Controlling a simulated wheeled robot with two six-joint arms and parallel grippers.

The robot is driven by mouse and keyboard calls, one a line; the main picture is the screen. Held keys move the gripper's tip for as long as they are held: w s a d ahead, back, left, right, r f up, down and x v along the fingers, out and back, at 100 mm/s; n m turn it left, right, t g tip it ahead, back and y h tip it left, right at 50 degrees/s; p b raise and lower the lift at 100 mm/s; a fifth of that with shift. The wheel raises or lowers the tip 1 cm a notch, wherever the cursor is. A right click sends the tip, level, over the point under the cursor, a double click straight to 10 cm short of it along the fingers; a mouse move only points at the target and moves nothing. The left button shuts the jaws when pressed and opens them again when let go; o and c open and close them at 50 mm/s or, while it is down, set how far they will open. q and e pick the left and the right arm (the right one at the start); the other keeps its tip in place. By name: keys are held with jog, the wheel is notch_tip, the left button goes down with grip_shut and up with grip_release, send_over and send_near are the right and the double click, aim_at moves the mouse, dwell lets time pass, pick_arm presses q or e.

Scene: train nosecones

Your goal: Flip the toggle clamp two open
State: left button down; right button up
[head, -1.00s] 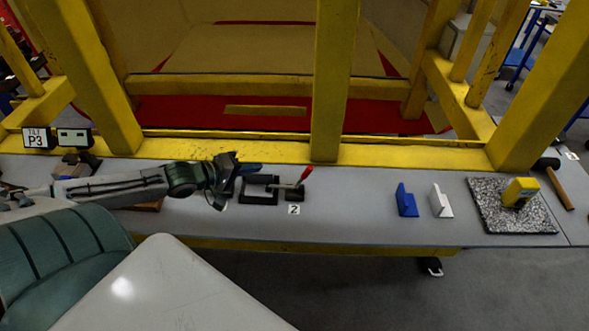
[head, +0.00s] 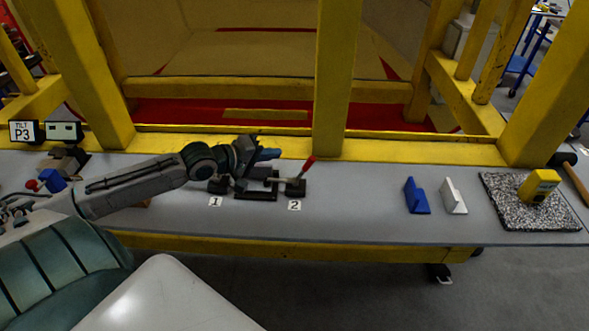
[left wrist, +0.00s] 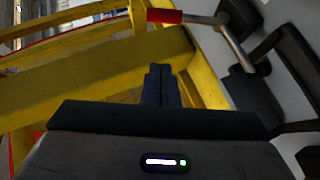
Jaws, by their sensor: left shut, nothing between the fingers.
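Toggle clamp two, with a red-tipped lever (head: 309,163) slanting up to the right, stands on the grey bench above the label "2" (head: 295,206). Its dark base (head: 296,187) sits beside a dark frame-like fixture (head: 256,195). My left gripper (head: 272,154) is shut and empty, above the fixture and left of the red lever tip, apart from it. In the left wrist view, the closed fingers (left wrist: 160,84) point ahead, and the red handle (left wrist: 165,16) with its metal arm shows beyond them, up and to the right. My right gripper is not in view.
Label "1" (head: 215,202) and a dark clamp base (head: 217,186) are left of the fixture, partly behind my arm. Yellow posts (head: 333,80) rise behind the bench. A blue block (head: 416,195), white block (head: 454,196) and speckled slab (head: 510,211) lie right; bench between is clear.

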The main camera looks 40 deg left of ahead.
pick_arm(q)
jog(key=w+d+f, duration=0.2)
jog(key=w+d, duration=0.2)
jog(key=shift+d+f+p, duration=0.35)
jog(key=shift+f+p, duration=0.05)
jog(key=shift+w, duration=0.15)
dwell(0.5)
